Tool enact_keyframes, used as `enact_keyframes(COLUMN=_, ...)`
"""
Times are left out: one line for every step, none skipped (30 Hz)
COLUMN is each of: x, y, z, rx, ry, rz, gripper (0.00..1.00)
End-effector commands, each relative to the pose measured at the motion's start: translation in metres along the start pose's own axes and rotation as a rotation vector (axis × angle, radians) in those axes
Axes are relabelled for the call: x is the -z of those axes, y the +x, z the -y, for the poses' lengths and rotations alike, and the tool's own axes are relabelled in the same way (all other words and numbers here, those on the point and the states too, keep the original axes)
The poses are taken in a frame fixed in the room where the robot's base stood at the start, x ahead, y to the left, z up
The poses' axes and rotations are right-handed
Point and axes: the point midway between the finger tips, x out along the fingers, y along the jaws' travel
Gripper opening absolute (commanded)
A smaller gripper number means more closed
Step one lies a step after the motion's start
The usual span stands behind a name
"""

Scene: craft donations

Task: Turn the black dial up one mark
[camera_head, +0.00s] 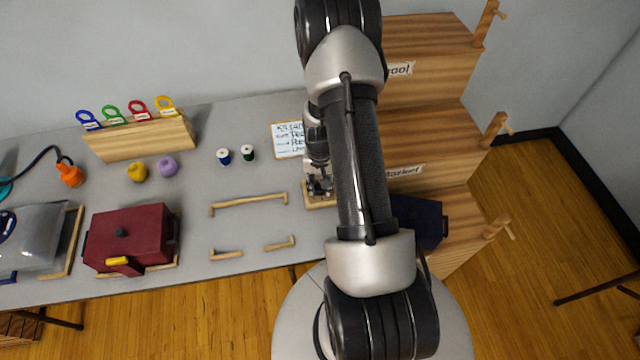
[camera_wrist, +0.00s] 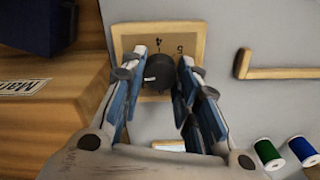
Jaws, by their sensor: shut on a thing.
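The black dial (camera_wrist: 158,72) sits on a small wood-framed board (camera_wrist: 150,28) in the wrist view. My gripper (camera_wrist: 160,66) is shut on the dial, one fingertip on each side. In the head view my gripper (camera_head: 320,184) is over the board (camera_head: 312,204), and my arm hides much of it. The dial cannot be made out there.
Wooden shelves (camera_head: 430,130) stand right of the table, with a dark blue box (camera_head: 430,222) near the board. A note card (camera_head: 286,140), blue spool (camera_head: 223,156), green spool (camera_head: 248,152) and wooden brackets (camera_head: 248,203) lie left. A maroon box (camera_head: 130,235) stands farther left.

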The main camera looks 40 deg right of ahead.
Motion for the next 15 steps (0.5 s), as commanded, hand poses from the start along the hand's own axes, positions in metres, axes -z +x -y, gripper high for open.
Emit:
enact_keyframes(x=0.0003, y=-0.0001, z=0.0001, rx=0.000, ry=0.023, rz=-0.001, gripper=0.05)
enact_keyframes(x=0.0003, y=-0.0001, z=0.0001, rx=0.000, ry=0.037, rz=-0.001, gripper=0.05)
enact_keyframes(x=0.0003, y=-0.0001, z=0.0001, rx=0.000, ry=0.053, rz=-0.001, gripper=0.05)
enact_keyframes(x=0.0003, y=-0.0001, z=0.0001, rx=0.000, ry=0.065, rz=-0.001, gripper=0.05)
enact_keyframes(x=0.0003, y=-0.0001, z=0.0001, rx=0.000, ry=0.075, rz=-0.001, gripper=0.05)
enact_keyframes(x=0.0003, y=-0.0001, z=0.0001, rx=0.000, ry=0.087, rz=-0.001, gripper=0.05)
enact_keyframes(x=0.0003, y=-0.0002, z=0.0001, rx=0.000, ry=0.095, rz=-0.001, gripper=0.05)
enact_keyframes(x=0.0003, y=-0.0002, z=0.0001, rx=0.000, ry=0.102, rz=-0.001, gripper=0.05)
enact_keyframes(x=0.0003, y=-0.0002, z=0.0001, rx=0.000, ry=0.109, rz=-0.001, gripper=0.05)
enact_keyframes(x=0.0003, y=-0.0002, z=0.0001, rx=0.000, ry=0.114, rz=-0.001, gripper=0.05)
enact_keyframes(x=0.0003, y=-0.0002, z=0.0001, rx=0.000, ry=0.118, rz=-0.001, gripper=0.05)
enact_keyframes(x=0.0003, y=-0.0002, z=0.0001, rx=0.000, ry=0.122, rz=-0.001, gripper=0.05)
enact_keyframes(x=0.0003, y=-0.0002, z=0.0001, rx=0.000, ry=0.124, rz=-0.001, gripper=0.05)
enact_keyframes(x=0.0003, y=-0.0002, z=0.0001, rx=0.000, ry=0.126, rz=-0.001, gripper=0.05)
enact_keyframes(x=0.0003, y=-0.0002, z=0.0001, rx=0.000, ry=0.127, rz=-0.001, gripper=0.05)
